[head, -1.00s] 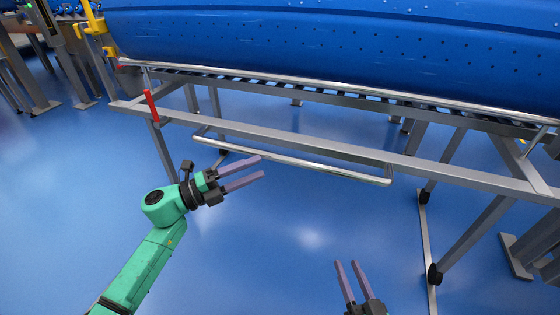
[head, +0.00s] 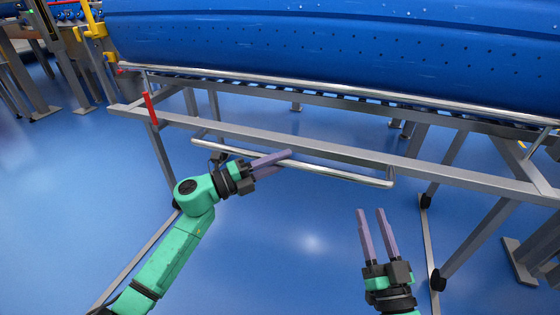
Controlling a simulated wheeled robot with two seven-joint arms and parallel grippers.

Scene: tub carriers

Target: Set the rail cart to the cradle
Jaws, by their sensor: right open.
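The rail cart (head: 330,149) is a grey steel frame with a roller bed, and a long blue tub (head: 330,50) lies on top. A chrome push bar (head: 335,173) hangs along its near side, with a red lever (head: 150,108) left of it. My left gripper (head: 287,160) is at the bar's middle-left, its fingers overlapping the bar in view. Whether they touch it or have a gap between them is unclear. My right gripper (head: 370,210) is open and empty, pointing up, below the bar's right end. I cannot make out the cradle for certain.
Yellow brackets (head: 95,30) on a grey post stand at the cart's upper left end, with other steel frames behind. Steel legs and black feet stand at the right. The blue floor (head: 270,235) in front of the cart is clear.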

